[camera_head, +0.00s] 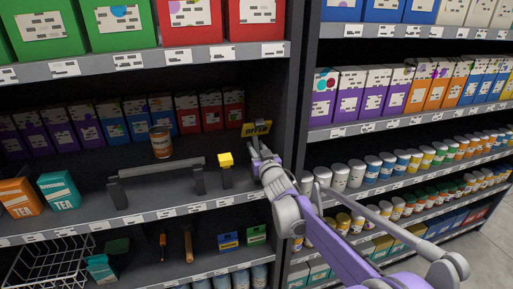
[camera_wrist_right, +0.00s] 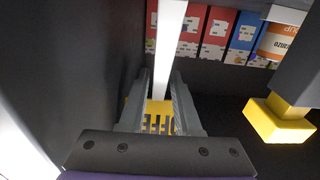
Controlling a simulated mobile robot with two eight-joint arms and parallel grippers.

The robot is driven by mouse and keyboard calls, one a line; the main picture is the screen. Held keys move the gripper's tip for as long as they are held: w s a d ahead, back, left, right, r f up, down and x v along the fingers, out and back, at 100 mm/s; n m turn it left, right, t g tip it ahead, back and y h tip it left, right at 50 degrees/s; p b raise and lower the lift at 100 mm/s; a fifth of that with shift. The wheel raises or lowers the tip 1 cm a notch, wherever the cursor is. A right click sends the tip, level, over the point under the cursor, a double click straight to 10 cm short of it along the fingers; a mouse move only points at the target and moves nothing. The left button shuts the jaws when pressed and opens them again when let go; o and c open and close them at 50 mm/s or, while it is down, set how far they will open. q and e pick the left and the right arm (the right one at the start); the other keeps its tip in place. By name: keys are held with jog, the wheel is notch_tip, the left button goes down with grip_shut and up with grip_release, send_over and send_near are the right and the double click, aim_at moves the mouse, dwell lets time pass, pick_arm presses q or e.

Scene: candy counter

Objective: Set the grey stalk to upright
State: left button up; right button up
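A pale grey stalk (camera_wrist_right: 167,40) runs between the two fingers of my right gripper (camera_wrist_right: 160,76) in the right wrist view. A yellow sign (camera_wrist_right: 158,116) with dark letters shows behind the fingers. In the head view the yellow OFFER sign (camera_head: 256,128) stands above my right gripper (camera_head: 258,150), at the right end of the middle shelf. The gripper hides most of the stalk there, so its tilt is hard to judge. The fingers lie close on both sides of the stalk. I cannot tell whether they press on it. My left gripper is not in view.
A dark post with a yellow block (camera_head: 226,159) stands just left of the gripper, also in the wrist view (camera_wrist_right: 280,121). A grey rail (camera_head: 160,168), a can (camera_head: 160,142) and tea boxes (camera_head: 58,190) are further left. A dark shelf divider (camera_head: 296,70) is close on the right.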

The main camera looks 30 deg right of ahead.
grip_shut()
dwell(1.1)
